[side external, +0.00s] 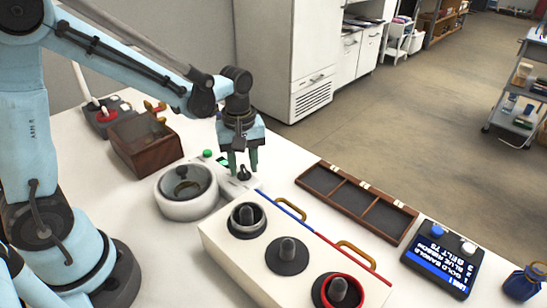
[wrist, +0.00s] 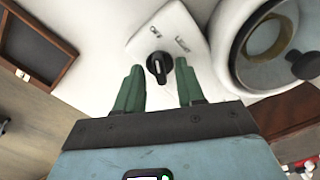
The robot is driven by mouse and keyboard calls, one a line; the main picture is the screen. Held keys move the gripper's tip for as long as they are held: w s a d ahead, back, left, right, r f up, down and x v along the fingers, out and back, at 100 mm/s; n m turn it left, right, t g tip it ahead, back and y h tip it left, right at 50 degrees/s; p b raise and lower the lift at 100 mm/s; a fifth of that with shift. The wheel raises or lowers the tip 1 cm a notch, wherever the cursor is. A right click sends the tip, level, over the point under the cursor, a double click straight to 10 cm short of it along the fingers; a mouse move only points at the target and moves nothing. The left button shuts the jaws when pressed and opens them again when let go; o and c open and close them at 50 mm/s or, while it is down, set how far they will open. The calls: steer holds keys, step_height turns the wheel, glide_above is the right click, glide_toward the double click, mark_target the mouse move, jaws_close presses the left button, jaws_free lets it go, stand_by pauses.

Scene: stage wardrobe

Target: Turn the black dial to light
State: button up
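The black dial (wrist: 158,67) sits on a white sloped panel (wrist: 178,22) with the printed words OFF and LIGHT near it. The dial's bar runs roughly up and down in the wrist view with a pale mark on it; I cannot tell exactly which word it points to. My gripper (side external: 243,166) points down over the panel in the side view, where the dial (side external: 244,175) shows just below the fingertips. Its two green fingers are apart, one on each side of the dial in the wrist view, with gaps between them and it.
A round white pot-like unit (side external: 187,194) stands close beside the panel. A white box with dark knobs (side external: 225,238), a divided brown tray (side external: 355,198), a wooden box (side external: 147,148) and a blue display (side external: 441,258) share the white table. A green button (side external: 208,153) is nearby.

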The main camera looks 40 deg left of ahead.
steer(key=shift+c, duration=0.4)
jaws_close()
steer(key=shift+m, duration=0.3)
steer(key=m, duration=1.1)
stand_by(0.5)
steer(key=shift+o, duration=0.4)
jaws_free()
